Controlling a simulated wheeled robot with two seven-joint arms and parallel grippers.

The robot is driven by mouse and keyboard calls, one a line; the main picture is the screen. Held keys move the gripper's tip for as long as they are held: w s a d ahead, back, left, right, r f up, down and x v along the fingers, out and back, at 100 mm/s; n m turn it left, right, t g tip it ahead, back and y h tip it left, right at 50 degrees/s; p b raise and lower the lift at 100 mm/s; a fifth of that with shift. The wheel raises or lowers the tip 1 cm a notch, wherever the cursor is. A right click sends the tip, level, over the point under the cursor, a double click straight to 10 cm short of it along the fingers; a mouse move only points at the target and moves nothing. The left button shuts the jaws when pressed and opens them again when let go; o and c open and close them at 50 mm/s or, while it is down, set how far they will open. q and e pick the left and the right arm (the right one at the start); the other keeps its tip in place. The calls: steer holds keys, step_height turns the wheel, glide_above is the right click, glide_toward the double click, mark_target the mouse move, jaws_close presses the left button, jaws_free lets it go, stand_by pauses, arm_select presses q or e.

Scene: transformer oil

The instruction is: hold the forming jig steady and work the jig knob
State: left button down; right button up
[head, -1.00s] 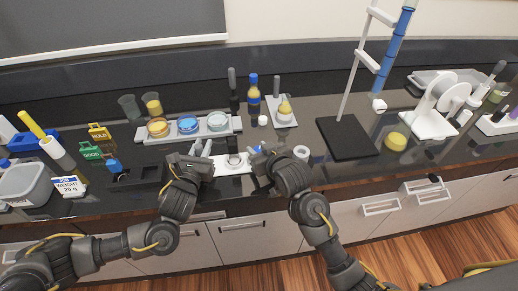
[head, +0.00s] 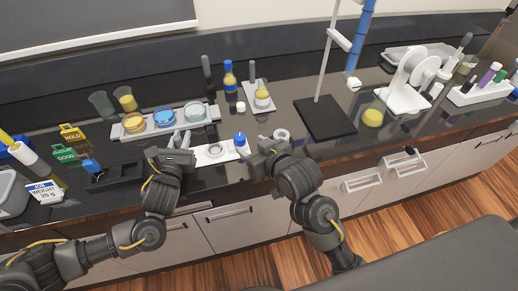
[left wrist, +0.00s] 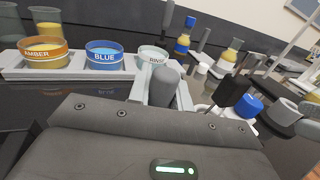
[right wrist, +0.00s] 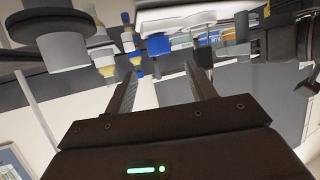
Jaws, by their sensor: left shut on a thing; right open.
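The forming jig is a white plate (head: 207,158) with a pale ring (head: 215,149) on it, near the bench's front. Its blue knob (head: 240,139) stands at the plate's right end; it also shows in the left wrist view (left wrist: 250,106) and right wrist view (right wrist: 158,44). My left gripper (head: 182,141) is shut on the jig's grey upright handle (left wrist: 165,86) at the left end; the fingertips are partly hidden. My right gripper (head: 250,154) is open beside the knob. In the right wrist view the knob is beyond the parted fingers (right wrist: 163,88), apart from them.
A white rack (head: 165,126) with amber, blue and rinse dishes stands behind the jig. A tape-like ring (head: 281,135) lies right of my right gripper. A black stand base (head: 325,118) is farther right. A dark tray (head: 115,176) lies left of my left gripper.

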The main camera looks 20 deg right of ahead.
arm_select(q)
steer(key=shift+f, duration=0.1)
arm_select(e)
steer(key=shift+v, duration=1.55)
arm_select(q)
steer(key=c, duration=1.2)
jaws_free()
steer(key=v, duration=1.2)
